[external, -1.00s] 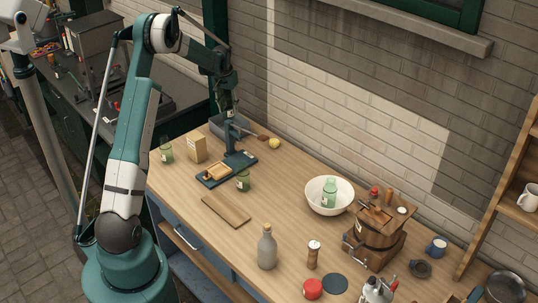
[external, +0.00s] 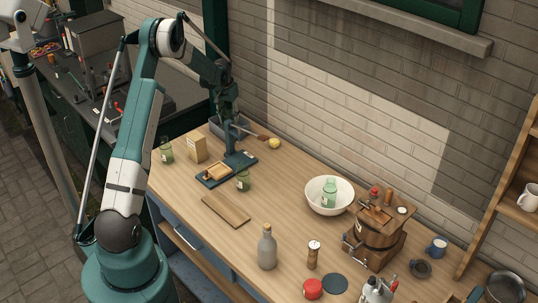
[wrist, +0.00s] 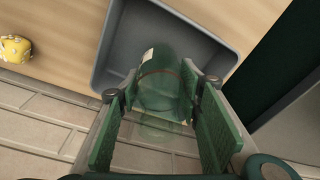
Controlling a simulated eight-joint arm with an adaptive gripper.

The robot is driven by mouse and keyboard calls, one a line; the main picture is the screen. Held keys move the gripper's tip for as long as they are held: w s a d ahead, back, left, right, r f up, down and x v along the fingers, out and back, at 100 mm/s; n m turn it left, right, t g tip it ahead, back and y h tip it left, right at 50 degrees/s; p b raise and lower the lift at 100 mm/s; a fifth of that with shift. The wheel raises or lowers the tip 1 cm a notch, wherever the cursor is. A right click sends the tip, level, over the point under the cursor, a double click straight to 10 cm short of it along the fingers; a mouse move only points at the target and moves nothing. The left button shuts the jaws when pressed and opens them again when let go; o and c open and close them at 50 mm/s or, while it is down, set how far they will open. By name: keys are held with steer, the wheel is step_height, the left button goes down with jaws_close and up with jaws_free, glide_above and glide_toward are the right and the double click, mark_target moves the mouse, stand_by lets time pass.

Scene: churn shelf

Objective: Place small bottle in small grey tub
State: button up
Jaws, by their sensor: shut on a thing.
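In the wrist view, my gripper (wrist: 160,82) is shut on a small green glass bottle (wrist: 159,92) with a pale label, one finger on each side. The bottle is over the small grey tub (wrist: 207,47), whose inner floor and walls show around it. Whether the bottle touches the tub floor I cannot tell. In the external view, my gripper (external: 227,113) is at the grey tub (external: 242,122) near the wall, at the table's far end. The held bottle is mostly hidden there by the gripper and the stand in front.
A dark stand (external: 230,140) with a base is in front of the tub. A cardboard box (external: 197,149) and green bottles (external: 166,153) stand nearby. A yellow item (external: 274,143) lies right of the tub. A white bowl (external: 322,207) holds another green bottle.

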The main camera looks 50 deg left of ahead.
mark_target(227, 109)
steer(key=shift+f, duration=0.55)
steer(key=shift+f, duration=0.2)
steer(key=o, duration=1)
steer(key=shift+r, duration=0.25)
steer(key=shift+s+d+r, duration=0.1)
steer(key=shift+s+r, duration=0.2)
steer(key=shift+r, duration=1.65)
steer(key=shift+s+d+r, duration=0.15)
steer(key=shift+s+r, duration=0.1)
steer(key=shift+r, duration=1.75)
steer(key=shift+s+d+r, duration=0.1)
steer(key=shift+s+r, duration=0.2)
steer(key=shift+r, duration=1.65)
